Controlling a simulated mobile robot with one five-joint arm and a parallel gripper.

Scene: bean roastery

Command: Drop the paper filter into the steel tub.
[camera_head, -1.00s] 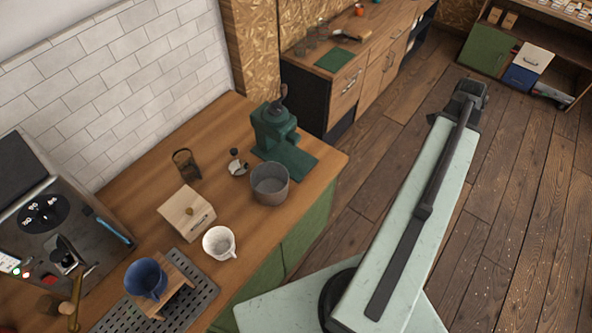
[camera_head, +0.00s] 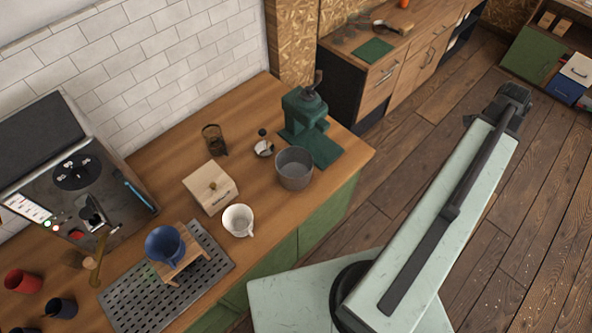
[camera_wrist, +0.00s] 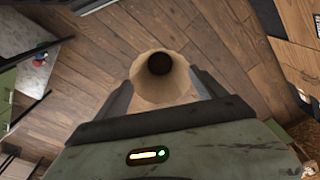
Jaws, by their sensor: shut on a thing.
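The tan, cone-shaped paper filter (camera_wrist: 150,92) is held between the two fingers of my gripper (camera_wrist: 163,92) in the wrist view, with the wooden floor beyond it. The steel tub (camera_head: 294,170) is a grey round vessel on the wooden counter, near its front right edge and in front of the green grinder. In the head view my arm reaches over the floor to the right, away from the tub. My gripper's fingers and the filter cannot be made out there.
The counter (camera_head: 180,170) also bears a green grinder (camera_head: 304,112), a wooden box (camera_head: 210,188), a white cup (camera_head: 238,220), a glass (camera_head: 214,140) and a blue dripper (camera_head: 165,245) on a stand. An espresso machine (camera_head: 70,170) stands at left. The floor (camera_head: 420,160) beside the counter is open.

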